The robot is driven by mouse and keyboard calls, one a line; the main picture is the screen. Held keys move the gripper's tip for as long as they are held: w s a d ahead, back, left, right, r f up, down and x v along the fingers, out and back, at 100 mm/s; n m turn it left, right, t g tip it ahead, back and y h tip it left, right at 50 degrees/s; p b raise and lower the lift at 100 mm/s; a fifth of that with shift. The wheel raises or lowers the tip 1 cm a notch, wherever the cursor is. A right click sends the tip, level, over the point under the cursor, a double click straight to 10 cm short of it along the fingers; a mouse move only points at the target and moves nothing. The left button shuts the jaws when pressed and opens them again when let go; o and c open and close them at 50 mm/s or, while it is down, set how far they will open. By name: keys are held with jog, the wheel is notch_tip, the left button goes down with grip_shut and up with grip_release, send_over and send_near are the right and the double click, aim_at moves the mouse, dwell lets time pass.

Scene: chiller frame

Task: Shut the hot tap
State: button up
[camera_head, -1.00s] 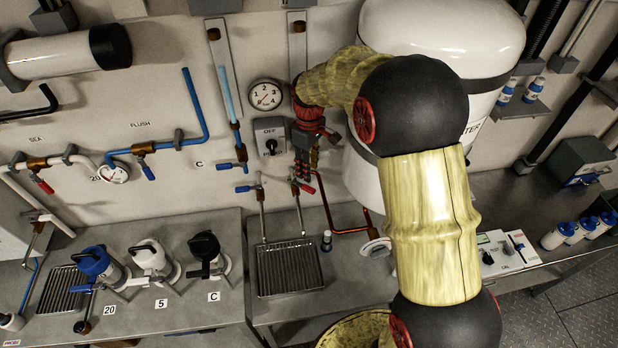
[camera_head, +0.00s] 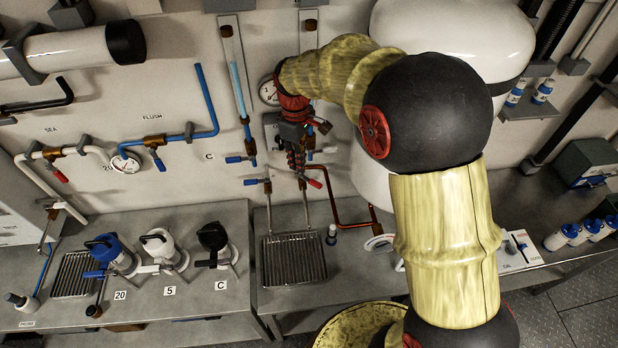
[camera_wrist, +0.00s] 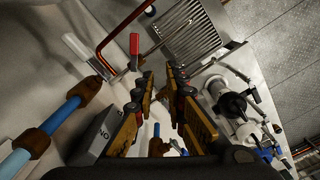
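The hot tap's red lever (camera_head: 314,183) sticks out to the right above the drain grate, at the copper pipe. In the wrist view the red lever (camera_wrist: 134,44) lies beyond the fingertips, a little left of the gap between them. My gripper (camera_head: 298,172) is in front of the wall, just above and left of the lever, pointing down. In the wrist view my gripper (camera_wrist: 161,76) has its fingers spread, with nothing held between them. The fingers appear apart from the lever. The gripper partly hides the tap's body in the head view.
A blue-levered tap (camera_head: 251,182) stands close on the left. The grate (camera_head: 294,260) lies below. A switch box and a dial (camera_head: 269,92) are partly hidden behind my arm. A white tank (camera_head: 455,28) stands right. Several jugs (camera_head: 158,250) stand on the left bench.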

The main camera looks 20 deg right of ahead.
aim_at(310, 181)
jog(key=s+a+n, duration=0.1)
jog(key=n, duration=0.1)
jog(key=s+a+f+n+h+p, duration=0.1)
jog(key=s+n, duration=0.1)
jog(key=s+a+n+p, duration=0.1)
jog(key=n, duration=0.1)
jog(key=shift+s+a+f, duration=0.15)
jog(key=shift+a+f, duration=0.05)
jog(key=shift+a, duration=0.15)
grip_shut()
jog(key=w+d+f+n, duration=0.1)
jog(key=f+n, duration=0.2)
jog(key=f, duration=0.1)
jog(key=w+d+f+n+t, duration=0.1)
jog(key=d+f+n, duration=0.1)
jog(key=f+n, duration=0.2)
jog(key=w+d+f+n+h+p, duration=0.1)
jog(key=d+f+n, duration=0.1)
jog(key=f, duration=0.3)
jog(key=shift+w+n+t, duration=0.15)
jog(key=shift+n+t, duration=0.15)
jog(key=shift+n, duration=0.4)
jog(key=shift+w+d, duration=0.4)
jog(key=shift+d, duration=0.1)
